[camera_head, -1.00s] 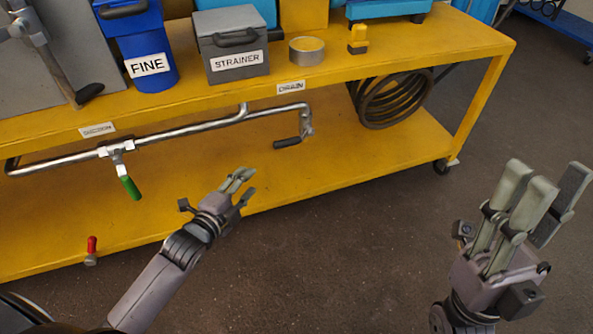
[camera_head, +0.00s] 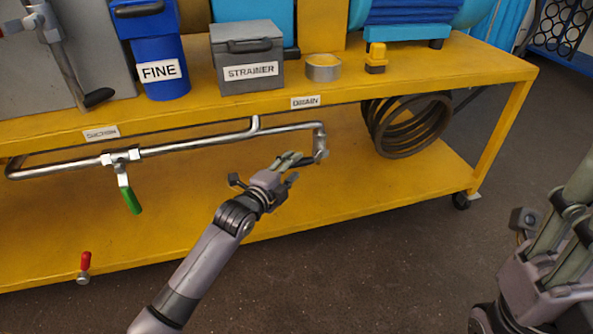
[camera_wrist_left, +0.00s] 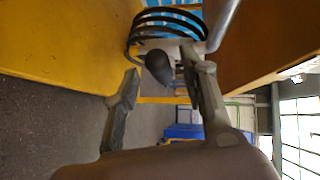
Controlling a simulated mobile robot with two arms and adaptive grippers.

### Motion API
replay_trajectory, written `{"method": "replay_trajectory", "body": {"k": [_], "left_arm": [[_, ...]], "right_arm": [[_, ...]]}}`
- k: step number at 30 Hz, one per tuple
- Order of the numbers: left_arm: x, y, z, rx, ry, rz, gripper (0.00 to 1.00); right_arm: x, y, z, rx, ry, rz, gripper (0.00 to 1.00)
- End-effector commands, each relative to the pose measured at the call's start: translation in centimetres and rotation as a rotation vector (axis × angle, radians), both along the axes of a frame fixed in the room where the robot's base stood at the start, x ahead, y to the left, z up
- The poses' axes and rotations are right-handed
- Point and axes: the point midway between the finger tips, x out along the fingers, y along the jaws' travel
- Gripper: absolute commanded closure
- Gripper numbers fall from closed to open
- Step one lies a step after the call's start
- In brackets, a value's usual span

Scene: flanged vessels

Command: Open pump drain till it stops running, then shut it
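The pump drain valve (camera_head: 321,150) hangs at the right end of the silver pipe under the DRAIN label (camera_head: 305,102). Its dark lever is hidden behind my left gripper (camera_head: 293,165) in the head view. In the left wrist view the dark lever grip (camera_wrist_left: 158,66) shows between the spread fingers of my left gripper (camera_wrist_left: 162,65); I cannot tell whether they touch it. My left gripper is open. My right gripper (camera_head: 560,225) is cut by the right edge, far from the valve; its fingers stood apart a second ago. No running liquid is visible.
A green-handled valve (camera_head: 128,185) hangs under the SUCTION label (camera_head: 101,133). A red-handled valve (camera_head: 84,265) sits low at left. A coiled hose (camera_head: 408,125) hangs right of the drain. A STRAINER box (camera_head: 248,60), FINE bin (camera_head: 155,65) and round tin (camera_head: 323,67) stand above.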

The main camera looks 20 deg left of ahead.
Motion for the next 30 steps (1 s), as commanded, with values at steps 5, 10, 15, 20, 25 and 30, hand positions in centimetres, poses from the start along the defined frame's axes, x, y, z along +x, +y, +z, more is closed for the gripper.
{"method": "replay_trajectory", "body": {"k": [5,10,15,20,25,30], "left_arm": [[2.2,-0.4,-0.4,-0.001,-0.002,0.000,0.61],[2.9,-0.6,-0.4,-0.002,-0.001,-0.001,0.61],[2.9,-0.6,-0.4,-0.001,0.000,-0.001,0.61],[2.9,-0.6,-0.4,-0.001,0.000,0.000,0.67],[2.9,-0.6,-0.4,-0.001,0.000,0.000,0.78],[2.9,-0.6,-0.4,-0.001,0.000,0.000,0.90]], "right_arm": [[-0.3,0.1,0.3,-0.002,-0.035,-0.002,0.61],[-0.4,0.1,0.7,-0.003,-0.046,-0.002,0.61],[-0.4,0.1,0.7,-0.004,-0.045,-0.002,0.61],[-0.4,0.1,0.7,-0.004,-0.046,-0.002,0.61],[-0.4,0.1,0.7,-0.004,-0.046,-0.002,0.61],[-0.4,0.1,0.7,-0.004,-0.046,-0.002,0.61]]}}
